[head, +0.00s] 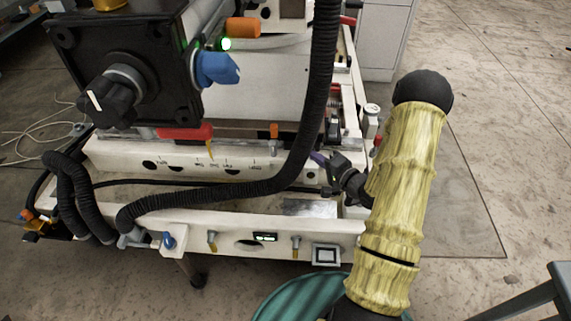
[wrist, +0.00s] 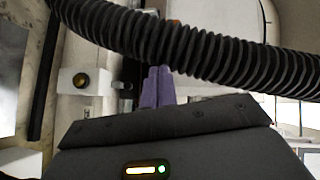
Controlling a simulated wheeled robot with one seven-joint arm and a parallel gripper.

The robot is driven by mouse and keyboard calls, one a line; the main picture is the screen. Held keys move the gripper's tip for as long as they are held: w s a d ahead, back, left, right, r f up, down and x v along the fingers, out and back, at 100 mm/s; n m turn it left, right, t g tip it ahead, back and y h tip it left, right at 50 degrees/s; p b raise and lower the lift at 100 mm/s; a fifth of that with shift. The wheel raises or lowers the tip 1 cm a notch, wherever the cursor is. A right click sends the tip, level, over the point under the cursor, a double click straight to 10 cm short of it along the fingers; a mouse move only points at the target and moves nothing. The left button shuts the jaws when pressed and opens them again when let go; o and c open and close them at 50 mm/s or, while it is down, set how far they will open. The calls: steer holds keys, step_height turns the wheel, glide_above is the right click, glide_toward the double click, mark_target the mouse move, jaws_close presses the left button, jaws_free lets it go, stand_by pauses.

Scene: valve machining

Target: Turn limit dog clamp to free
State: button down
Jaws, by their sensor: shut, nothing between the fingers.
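My gripper (head: 318,157) is at the right end of the machine's front rail, beside the black corrugated hose (head: 318,100). Its purple fingertips (wrist: 157,86) are together and empty in the wrist view, where the hose crosses just beyond and above them. A small orange upright piece (head: 273,131) stands on the rail left of my gripper, with the hose between them. A red block with a yellow-tipped pin (head: 186,132) sits further left on the rail. I cannot tell for sure which of these is the limit dog clamp.
A black housing with a knob (head: 105,98) and a blue handle (head: 216,68) overhangs the left side. A lower ledge (head: 190,228) carries small levers and a lit display. A white block with a brass button (wrist: 80,80) is left of my fingers.

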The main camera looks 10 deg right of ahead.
steer(key=f, duration=0.1)
steer(key=f+m+b, duration=0.1)
steer(key=s+f+t+y, duration=0.1)
steer(key=shift+s+d+f+m+b, duration=0.1)
steer(key=shift+d+f+m+b, duration=0.05)
steer(key=shift+d+m+b, duration=0.2)
steer(key=b, duration=0.2)
glide_toward(277, 143)
steer(key=w+d, duration=0.1)
steer(key=w, duration=0.2)
steer(key=a, duration=0.1)
steer(key=w+a+b, duration=0.1)
steer(key=w+a, duration=0.1)
steer(key=shift+a+b, duration=0.3)
steer(key=shift+b, duration=0.05)
steer(key=shift+a, duration=0.1)
